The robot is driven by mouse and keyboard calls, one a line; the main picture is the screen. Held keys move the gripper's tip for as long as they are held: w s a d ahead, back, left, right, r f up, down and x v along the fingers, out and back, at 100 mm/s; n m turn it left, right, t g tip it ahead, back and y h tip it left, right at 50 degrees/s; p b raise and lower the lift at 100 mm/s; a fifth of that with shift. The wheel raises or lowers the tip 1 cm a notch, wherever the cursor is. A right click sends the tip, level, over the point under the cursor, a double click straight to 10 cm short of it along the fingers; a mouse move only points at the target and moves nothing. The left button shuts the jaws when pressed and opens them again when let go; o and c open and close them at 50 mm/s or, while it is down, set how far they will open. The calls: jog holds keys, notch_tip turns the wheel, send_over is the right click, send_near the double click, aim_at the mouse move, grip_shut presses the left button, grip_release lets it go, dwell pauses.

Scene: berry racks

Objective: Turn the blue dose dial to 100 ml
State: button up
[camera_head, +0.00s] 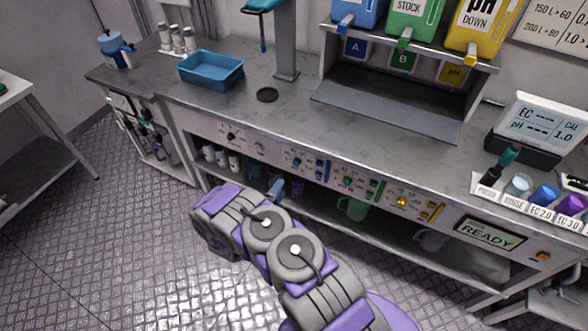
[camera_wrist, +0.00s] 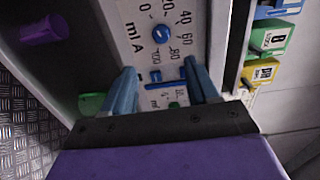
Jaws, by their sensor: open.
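The blue dose dial (camera_wrist: 160,34) sits on the pale panel in the wrist view, ringed by numbers from 0 to 100 and the label "ml A". A pale mark shows on its face, but I cannot tell which number it points at. In the head view the dial (camera_head: 297,162) is a small blue spot on the bench front. My gripper (camera_wrist: 158,67) is open and empty. Its two blue fingers are apart, with their tips lower in the wrist picture than the dial, one to each side. They do not appear to touch it.
A blue bar (camera_wrist: 168,84) and a green knob (camera_wrist: 174,104) show between my fingers. In the head view, a green knob (camera_head: 347,182) and a yellow knob (camera_head: 401,202) share the panel. A green jug (camera_head: 353,208) stands on the shelf below. A display (camera_head: 489,236) reads "READY".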

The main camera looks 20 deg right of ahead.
aim_at(295, 165)
jog(key=b+x, duration=0.2)
jog(key=x, duration=1)
jog(key=shift+w+b, duration=0.15)
jog(key=shift+b, duration=0.2)
jog(key=c, duration=1)
